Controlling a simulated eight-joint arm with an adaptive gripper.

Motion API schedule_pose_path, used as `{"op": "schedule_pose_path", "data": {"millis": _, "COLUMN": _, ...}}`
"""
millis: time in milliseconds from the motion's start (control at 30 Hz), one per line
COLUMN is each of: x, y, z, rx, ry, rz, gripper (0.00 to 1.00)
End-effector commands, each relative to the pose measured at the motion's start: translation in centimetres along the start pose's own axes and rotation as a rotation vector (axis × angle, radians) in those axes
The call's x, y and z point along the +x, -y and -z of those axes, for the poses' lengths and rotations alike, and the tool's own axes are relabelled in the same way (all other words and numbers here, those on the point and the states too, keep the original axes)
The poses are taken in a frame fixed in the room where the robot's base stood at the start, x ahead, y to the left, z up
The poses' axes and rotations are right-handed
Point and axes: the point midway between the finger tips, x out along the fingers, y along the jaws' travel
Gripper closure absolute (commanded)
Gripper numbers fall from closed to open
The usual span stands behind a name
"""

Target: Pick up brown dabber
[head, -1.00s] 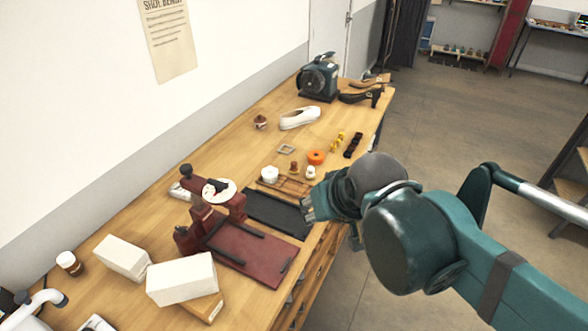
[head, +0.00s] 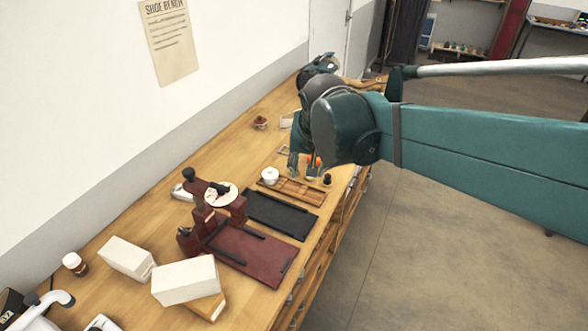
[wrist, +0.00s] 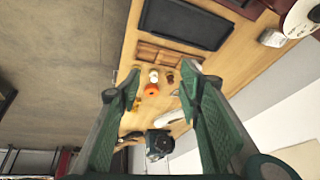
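My gripper (wrist: 162,73) is open and empty in the wrist view, its two green fingers wide apart. The brown dabber (wrist: 170,77) shows small between the fingertips, nearer the right one, standing on the bench and apart from the fingers. A whitish dabber (wrist: 153,76) stands just left of it. In the head view my gripper (head: 303,166) hangs over the bench by the wooden tray (head: 300,192), and my arm hides much there; I cannot make out the brown dabber surely in that view.
A black mat (head: 281,214) and a dark red shoe press (head: 240,252) are nearer.

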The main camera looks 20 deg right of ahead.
Motion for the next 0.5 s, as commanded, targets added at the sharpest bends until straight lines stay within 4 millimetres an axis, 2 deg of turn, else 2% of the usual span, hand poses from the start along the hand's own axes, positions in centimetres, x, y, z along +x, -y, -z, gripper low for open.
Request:
{"op": "schedule_pose_path", "data": {"millis": 33, "x": 0.2, "y": 0.4, "z": 0.8, "rx": 0.019, "ry": 0.005, "rz": -0.007, "gripper": 0.64}}
{"op": "schedule_pose_path", "data": {"millis": 500, "x": 3.6, "y": 2.6, "z": 6.4, "rx": 0.220, "ry": 0.055, "rz": -0.087, "gripper": 0.64}}
